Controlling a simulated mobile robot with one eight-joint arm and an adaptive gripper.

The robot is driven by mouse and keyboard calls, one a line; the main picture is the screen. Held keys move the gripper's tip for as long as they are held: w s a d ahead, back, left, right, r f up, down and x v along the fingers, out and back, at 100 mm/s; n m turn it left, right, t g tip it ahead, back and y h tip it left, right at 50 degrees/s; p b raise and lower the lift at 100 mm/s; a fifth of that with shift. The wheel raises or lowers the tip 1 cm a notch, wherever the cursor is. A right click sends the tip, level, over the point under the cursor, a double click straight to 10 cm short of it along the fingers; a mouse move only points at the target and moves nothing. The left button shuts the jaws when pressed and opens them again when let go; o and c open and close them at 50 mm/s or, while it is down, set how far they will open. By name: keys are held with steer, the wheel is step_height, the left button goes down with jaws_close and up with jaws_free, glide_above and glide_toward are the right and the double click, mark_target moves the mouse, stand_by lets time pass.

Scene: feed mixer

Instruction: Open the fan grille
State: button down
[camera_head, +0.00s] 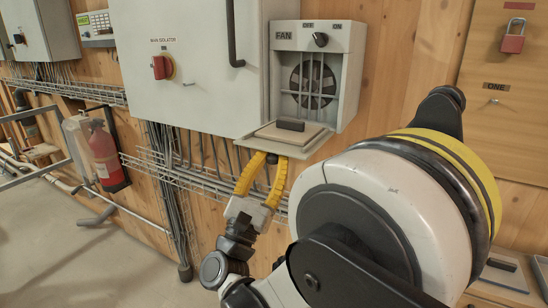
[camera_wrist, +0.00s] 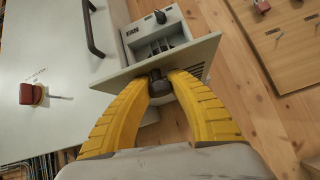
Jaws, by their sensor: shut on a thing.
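The fan box (camera_head: 346,70) is a grey unit on the wooden wall, labelled FAN, with a black fan behind vertical bars. The fan grille (camera_head: 316,136) is a light flat panel tilted down and out from the box's lower front, standing open. A black block (camera_head: 290,125) lies on its upper face. In the wrist view the grille (camera_wrist: 122,76) spans above my fingers, with the box (camera_wrist: 155,35) behind it. My gripper (camera_head: 270,160), with yellow fingers, is below the grille. Its fingertips (camera_wrist: 165,82) are closed around a dark knob (camera_wrist: 159,88) on the grille's outer side.
A dark OFF/ON switch (camera_head: 320,39) is above the fan. Left is a white cabinet (camera_head: 200,80) with a red main isolator (camera_head: 162,67) and black handle (camera_head: 231,35). A cable tray (camera_head: 200,175) runs below. A red padlock (camera_head: 513,36) hangs on the right board.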

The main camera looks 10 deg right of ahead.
steer(key=c, duration=1.2)
jaws_free()
steer(key=shift+s+a, duration=0.1)
steer(key=shift+s, duration=0.05)
steer(key=shift+o, duration=0.2)
steer(key=v, duration=1.2)
steer(key=shift+r, duration=0.1)
